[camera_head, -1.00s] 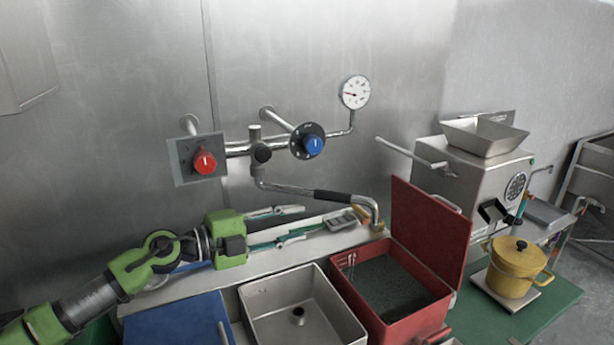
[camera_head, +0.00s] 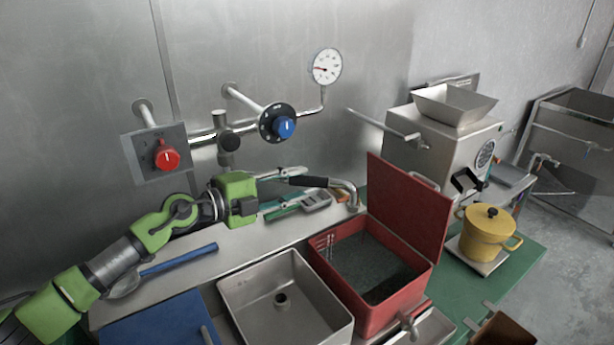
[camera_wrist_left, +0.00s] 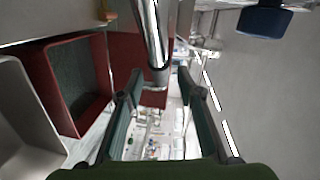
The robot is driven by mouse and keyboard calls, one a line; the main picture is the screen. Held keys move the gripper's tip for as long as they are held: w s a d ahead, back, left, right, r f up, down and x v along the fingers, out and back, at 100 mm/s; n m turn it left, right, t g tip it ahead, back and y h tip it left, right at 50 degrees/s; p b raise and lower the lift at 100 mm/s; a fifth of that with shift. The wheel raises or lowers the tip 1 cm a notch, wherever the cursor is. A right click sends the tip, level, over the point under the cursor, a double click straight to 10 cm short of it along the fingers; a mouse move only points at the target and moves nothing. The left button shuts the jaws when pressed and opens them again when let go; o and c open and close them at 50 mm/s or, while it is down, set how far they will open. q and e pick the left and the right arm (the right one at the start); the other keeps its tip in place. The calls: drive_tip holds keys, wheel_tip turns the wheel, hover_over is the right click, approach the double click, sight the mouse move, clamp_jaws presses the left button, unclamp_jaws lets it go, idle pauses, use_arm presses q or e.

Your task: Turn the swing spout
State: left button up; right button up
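The swing spout is a chrome pipe with a black sleeve (camera_head: 308,182) and a bent-down end (camera_head: 352,194). It reaches rightward below the wall valves, over the back ledge. My left gripper (camera_head: 295,190), on the green arm, is at the spout's left part and hides some of it. Its two fingers are apart. In the left wrist view the chrome spout (camera_wrist_left: 151,35) runs down from the top toward the gap between the open fingers (camera_wrist_left: 160,78). I cannot tell whether either finger touches it. My right gripper is in neither view.
A red knob (camera_head: 167,158), blue knob (camera_head: 284,127) and gauge (camera_head: 327,67) are on the wall above. Below are a steel sink (camera_head: 250,310) and a red bin (camera_head: 335,290) with its lid (camera_head: 410,205) raised. A grinder (camera_head: 440,150) and yellow pot (camera_head: 487,235) stand right.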

sight(302, 183)
use_arm(q)
drive_tip(key=shift+x, duration=1.25)
drive_tip(key=shift+w+d, duration=0.25)
drive_tip(key=shift+d, duration=0.3)
drive_tip(key=shift+f, duration=0.1)
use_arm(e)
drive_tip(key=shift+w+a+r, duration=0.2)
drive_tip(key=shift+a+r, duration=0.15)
